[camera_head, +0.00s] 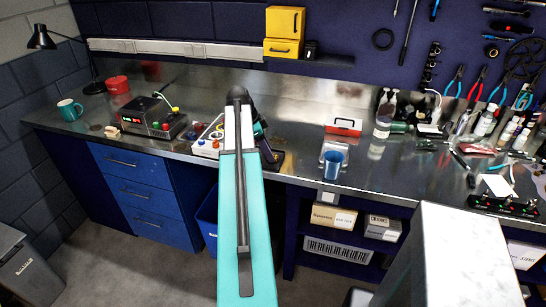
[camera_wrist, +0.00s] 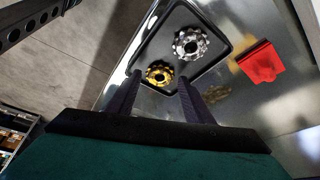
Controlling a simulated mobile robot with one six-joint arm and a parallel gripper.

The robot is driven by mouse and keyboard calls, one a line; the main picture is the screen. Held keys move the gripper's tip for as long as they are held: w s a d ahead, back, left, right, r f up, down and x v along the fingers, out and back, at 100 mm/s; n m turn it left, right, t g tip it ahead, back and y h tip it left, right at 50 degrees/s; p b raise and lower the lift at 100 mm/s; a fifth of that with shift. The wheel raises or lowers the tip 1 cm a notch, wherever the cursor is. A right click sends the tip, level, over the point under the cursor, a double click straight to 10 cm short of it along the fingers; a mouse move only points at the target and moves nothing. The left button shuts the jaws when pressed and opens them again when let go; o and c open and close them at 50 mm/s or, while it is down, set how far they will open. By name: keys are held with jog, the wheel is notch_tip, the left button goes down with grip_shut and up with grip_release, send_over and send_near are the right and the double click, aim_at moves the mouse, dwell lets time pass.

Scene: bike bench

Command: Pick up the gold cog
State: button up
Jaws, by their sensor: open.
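The gold cog (camera_wrist: 159,73) is a small toothed ring, lying at the lower edge of a dark-rimmed tray (camera_wrist: 216,84) in the wrist view. A silver cog (camera_wrist: 190,42) lies above and to its right in the same tray. My gripper (camera_wrist: 156,82) is open, with its two dark fingers on either side of the gold cog in the picture. The fingers look apart from the cog and hold nothing. How high they are above it I cannot tell. In the head view my arm covers the bench in the middle, and I cannot make out the cogs there.
A red object (camera_wrist: 261,62) lies right of the tray on the metal bench. In the head view a control box (camera_head: 153,117) stands left of my arm. Bottles and tools crowd the far right.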

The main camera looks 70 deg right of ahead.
jog(key=shift+x, duration=0.85)
jog(key=c, duration=0.8)
